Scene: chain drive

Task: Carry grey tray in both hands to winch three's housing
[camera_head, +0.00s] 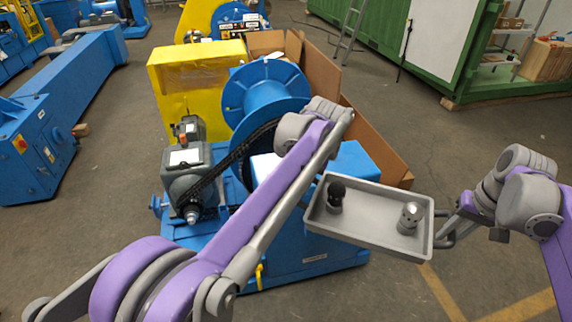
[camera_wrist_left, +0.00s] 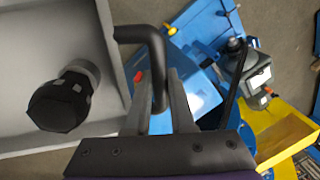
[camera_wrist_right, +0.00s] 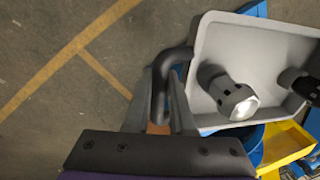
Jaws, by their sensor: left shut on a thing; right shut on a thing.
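The grey tray (camera_head: 372,212) is held up in front of a blue winch, with two items in it: a dark-topped one (camera_head: 336,196) at its left and a silver-topped one (camera_head: 409,218) at its right. My right gripper (camera_head: 452,224) is shut on the tray's right handle; the dark bent handle also shows in the right wrist view (camera_wrist_right: 172,70). My left gripper (camera_wrist_left: 160,90) is shut on the other handle in the left wrist view; my own left arm hides it in the head view. The tray looks roughly level. No number on the winch can be read.
The blue winch has a drum (camera_head: 265,92), a dark chain (camera_head: 232,160) and a grey motor (camera_head: 187,170). A yellow cover (camera_head: 197,75) and brown cardboard (camera_head: 312,70) stand behind. A green container (camera_head: 440,65) is at the back right. Floor at the right is clear.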

